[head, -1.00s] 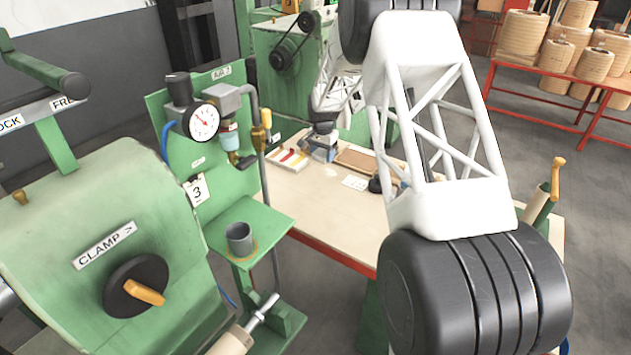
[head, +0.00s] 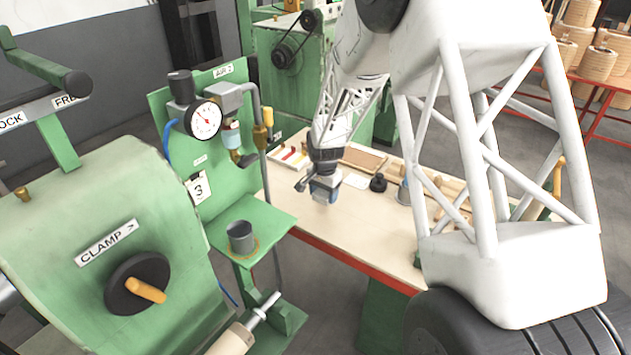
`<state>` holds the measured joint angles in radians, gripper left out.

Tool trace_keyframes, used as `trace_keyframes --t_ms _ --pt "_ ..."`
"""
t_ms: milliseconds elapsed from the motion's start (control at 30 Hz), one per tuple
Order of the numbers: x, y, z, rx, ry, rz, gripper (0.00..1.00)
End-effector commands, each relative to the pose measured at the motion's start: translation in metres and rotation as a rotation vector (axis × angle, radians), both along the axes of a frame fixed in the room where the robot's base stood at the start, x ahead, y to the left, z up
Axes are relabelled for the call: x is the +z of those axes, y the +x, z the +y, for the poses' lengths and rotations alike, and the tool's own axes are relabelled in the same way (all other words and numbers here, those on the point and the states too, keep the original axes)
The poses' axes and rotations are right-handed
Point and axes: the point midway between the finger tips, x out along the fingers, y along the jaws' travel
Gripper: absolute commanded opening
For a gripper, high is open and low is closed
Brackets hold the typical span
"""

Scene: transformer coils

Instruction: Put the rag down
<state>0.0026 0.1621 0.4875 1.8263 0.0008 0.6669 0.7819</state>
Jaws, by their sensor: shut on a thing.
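My gripper (head: 323,188) hangs over the left part of the cream-topped workbench (head: 355,222), pointing down. It is shut on a small blue thing that looks like the rag (head: 327,192). Only a little of the rag shows around the jaws. I cannot tell whether it touches the bench top or hangs just above it.
A tray with coloured sticks (head: 291,157) lies left behind my gripper. A brown board (head: 363,159), a white card (head: 356,181) and a black round part (head: 378,183) lie to its right. A grey cup (head: 240,237) stands on the green shelf. The bench front is clear.

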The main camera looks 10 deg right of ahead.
Motion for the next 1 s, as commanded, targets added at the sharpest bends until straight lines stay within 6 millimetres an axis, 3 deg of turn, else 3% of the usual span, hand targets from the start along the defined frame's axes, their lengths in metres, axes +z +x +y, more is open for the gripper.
trace_keyframes --t_ms 567,1000 --pt "-0.001 0.006 0.0 0.0 0.0 0.0 0.25" --pt "-0.007 0.062 0.0 0.0 0.0 0.0 0.25"
